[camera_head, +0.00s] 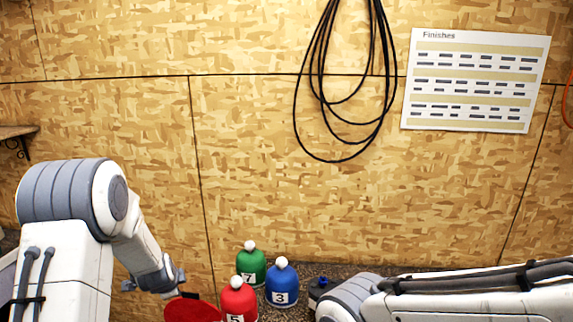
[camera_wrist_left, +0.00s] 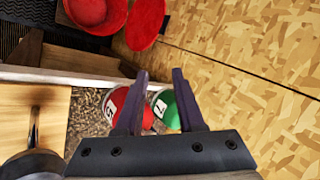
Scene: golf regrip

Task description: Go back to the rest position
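My left gripper (camera_head: 153,282) hangs at the lower left in the head view, left of the covers. In the left wrist view its two dark fingers (camera_wrist_left: 160,78) stand apart with nothing between their tips. A green cover marked 7 (camera_head: 251,267), a blue cover marked 3 (camera_head: 282,286) and a red cover marked 5 (camera_head: 238,303) stand upright, each with a white knob. The red cover (camera_wrist_left: 112,104) and green cover (camera_wrist_left: 163,108) also show behind the fingers in the left wrist view. My right arm lies across the lower right; its gripper is not visible.
A red round thing (camera_head: 191,311) is cut off at the bottom edge, beside the red cover. Looped black cable (camera_head: 345,140) and a "Finishes" sheet (camera_head: 475,80) hang on the wooden wall (camera_head: 250,130). A small shelf (camera_head: 15,131) is at the left.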

